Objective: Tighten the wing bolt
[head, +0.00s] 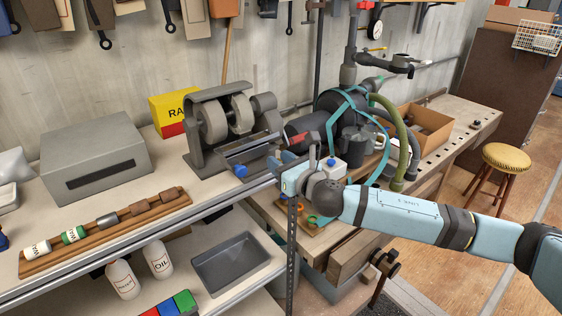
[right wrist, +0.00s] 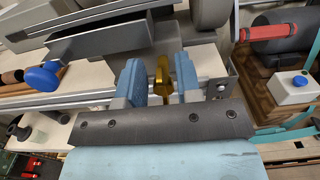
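A gold wing bolt (right wrist: 162,75) shows in the right wrist view, at the front of the grey bench machine (head: 238,125). My right gripper (right wrist: 160,82) is open, with one blue finger on each side of the bolt and visible gaps between. I cannot tell how deep the bolt sits between the fingers. In the head view my right gripper (head: 283,164) is at the machine's right front, and I cannot make out the bolt there. My left gripper is in neither view.
A blue knob (head: 241,171) sticks out of the machine to the left of the gripper. A white box with a blue button (head: 328,168) stands close behind the gripper. The shelf's metal edge (head: 150,237) runs below. A grey tray (head: 231,264) sits on the lower shelf.

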